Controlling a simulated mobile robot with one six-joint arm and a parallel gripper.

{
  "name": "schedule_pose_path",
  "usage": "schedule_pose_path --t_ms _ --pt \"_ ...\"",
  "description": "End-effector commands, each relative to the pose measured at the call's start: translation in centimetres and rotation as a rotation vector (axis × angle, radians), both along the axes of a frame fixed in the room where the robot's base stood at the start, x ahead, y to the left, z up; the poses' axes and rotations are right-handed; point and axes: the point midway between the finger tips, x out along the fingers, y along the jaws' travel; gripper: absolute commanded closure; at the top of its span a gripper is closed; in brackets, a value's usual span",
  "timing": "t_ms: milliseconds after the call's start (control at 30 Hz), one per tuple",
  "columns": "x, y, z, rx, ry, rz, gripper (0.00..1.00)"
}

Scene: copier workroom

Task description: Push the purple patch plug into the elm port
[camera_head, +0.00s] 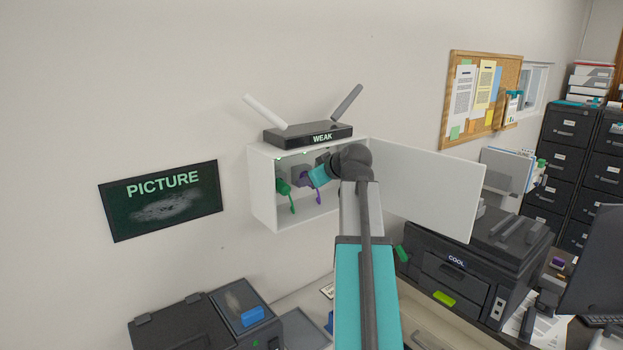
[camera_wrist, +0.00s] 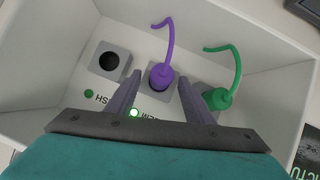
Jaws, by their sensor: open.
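The purple patch plug (camera_wrist: 161,76) sits at the middle port (camera_wrist: 178,98) in the wrist view, its purple cord curling away from it. The partly hidden label by that port appears to read ELM, upside down, and a small light (camera_wrist: 134,113) beside it glows bright. My gripper (camera_wrist: 160,78) is open, one finger on each side of the purple plug. Finger contact cannot be told. In the head view my gripper reaches into the white wall box, and the purple cord (camera_head: 317,201) hangs below it.
An empty port (camera_wrist: 109,61), labelled ASH upside down, is left in the wrist view. A green plug (camera_wrist: 217,98) fills the right port. The box (camera_head: 262,190) has its door (camera_head: 430,190) swung open right. A router (camera_head: 308,135) stands on top.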

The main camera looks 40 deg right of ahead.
Motion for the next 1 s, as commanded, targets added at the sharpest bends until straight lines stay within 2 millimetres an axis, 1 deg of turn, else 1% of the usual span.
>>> schedule_pose_path --t_ms 267,1000 --pt "-1.5 0.3 0.7 -0.001 -0.001 -0.001 0.52" --pt "-9.0 1.9 5.1 -0.002 -0.002 -0.002 0.52"
